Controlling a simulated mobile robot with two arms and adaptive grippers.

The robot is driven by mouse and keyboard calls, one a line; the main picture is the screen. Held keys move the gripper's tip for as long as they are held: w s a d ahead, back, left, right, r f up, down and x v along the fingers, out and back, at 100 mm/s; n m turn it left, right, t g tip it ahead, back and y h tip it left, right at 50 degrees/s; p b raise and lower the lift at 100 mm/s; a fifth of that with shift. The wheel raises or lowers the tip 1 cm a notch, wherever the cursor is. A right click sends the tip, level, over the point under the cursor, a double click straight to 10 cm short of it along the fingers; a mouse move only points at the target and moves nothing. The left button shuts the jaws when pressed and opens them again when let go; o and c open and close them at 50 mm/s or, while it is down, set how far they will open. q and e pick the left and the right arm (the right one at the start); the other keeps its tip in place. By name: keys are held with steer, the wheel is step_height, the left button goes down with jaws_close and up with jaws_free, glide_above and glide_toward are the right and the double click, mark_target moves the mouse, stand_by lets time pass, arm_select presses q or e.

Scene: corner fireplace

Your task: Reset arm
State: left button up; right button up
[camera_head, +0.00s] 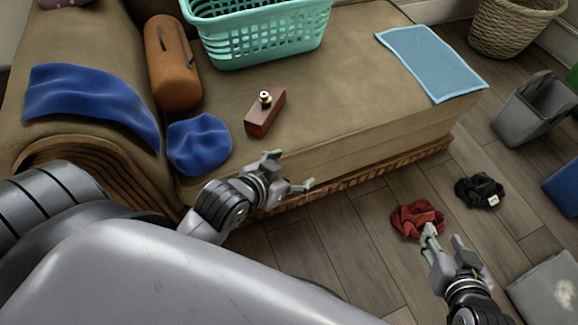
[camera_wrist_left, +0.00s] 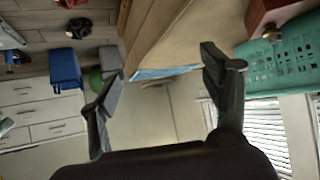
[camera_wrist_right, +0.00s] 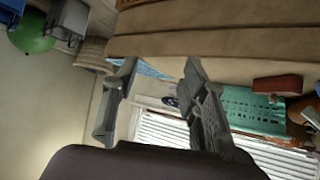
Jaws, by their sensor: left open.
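My left gripper (camera_head: 290,171) is open and empty, in front of the sofa's front edge in the head view. In the left wrist view its two fingers (camera_wrist_left: 160,68) stand wide apart with nothing between them. My right gripper (camera_head: 443,236) is open and empty over the floor at the lower right. Its fingers (camera_wrist_right: 158,64) are apart in the right wrist view. One fingertip overlaps the lower edge of a red scrunchie (camera_head: 412,218) in the head view; the scrunchie is not between the fingers.
The brown sofa (camera_head: 345,95) bears a teal basket (camera_head: 262,40), a brown box (camera_head: 264,117), an orange bolster (camera_head: 172,65), blue cloths (camera_head: 198,143) and a light blue cloth (camera_head: 430,62). A black scrunchie (camera_head: 480,190), a grey bin (camera_head: 538,108) and a wicker basket (camera_head: 512,25) stand on the floor.

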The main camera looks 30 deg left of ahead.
arm_select(q)
steer(key=shift+s+d+r, duration=0.25)
steer(key=shift+s+d, duration=0.05)
